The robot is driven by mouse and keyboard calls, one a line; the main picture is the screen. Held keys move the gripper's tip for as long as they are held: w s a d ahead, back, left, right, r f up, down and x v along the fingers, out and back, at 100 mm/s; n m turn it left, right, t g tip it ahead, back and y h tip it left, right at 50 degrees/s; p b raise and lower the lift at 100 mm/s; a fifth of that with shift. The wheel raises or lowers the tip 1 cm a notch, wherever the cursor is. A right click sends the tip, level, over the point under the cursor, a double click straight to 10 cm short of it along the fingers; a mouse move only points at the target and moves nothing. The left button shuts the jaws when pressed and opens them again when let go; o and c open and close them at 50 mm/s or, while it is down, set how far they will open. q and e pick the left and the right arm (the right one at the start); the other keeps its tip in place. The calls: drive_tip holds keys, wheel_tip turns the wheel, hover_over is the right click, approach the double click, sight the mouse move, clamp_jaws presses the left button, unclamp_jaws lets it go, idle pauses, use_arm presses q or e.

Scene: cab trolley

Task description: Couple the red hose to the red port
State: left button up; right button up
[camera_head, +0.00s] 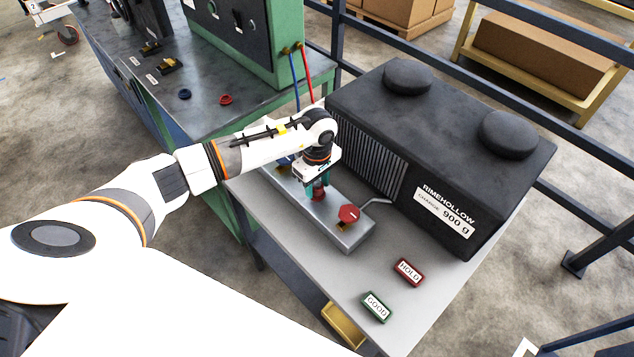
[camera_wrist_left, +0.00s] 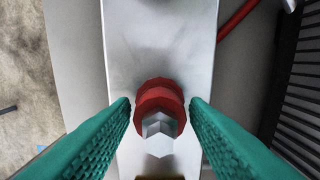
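My left gripper (camera_head: 318,186) is above the metal block (camera_head: 345,238) on the trolley. In the left wrist view its green fingers (camera_wrist_left: 160,104) stand open on both sides of a red fitting (camera_wrist_left: 158,94) with a pale hexagonal end. Narrow gaps show beside the fitting. I cannot tell whether it is the red port. The red hose (camera_head: 307,75) hangs from the green cabinet and passes behind my left arm; a red length also shows beside the block (camera_wrist_left: 236,20). Its end is hidden. My right gripper is out of view.
The dark ribbed unit (camera_head: 455,150) stands close behind the block. A blue hose (camera_head: 295,80) hangs beside the red one. Red HOLD (camera_head: 408,272) and green GOOD (camera_head: 376,307) tags lie on the tabletop. Blue (camera_head: 185,94) and red (camera_head: 226,99) caps lie on the bench.

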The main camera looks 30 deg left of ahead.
use_arm(q)
drive_tip(key=shift+o, duration=1.2)
wheel_tip(320, 180, up, 11)
drive_tip(key=b, duration=0.3)
drive_tip(key=shift+f, duration=0.2)
drive_tip(key=shift+r, duration=0.7)
drive_tip(key=o, duration=1)
drive_tip(key=shift+c, duration=0.2)
wheel_tip(320, 180, up, 9)
drive_tip(key=p, duration=0.4)
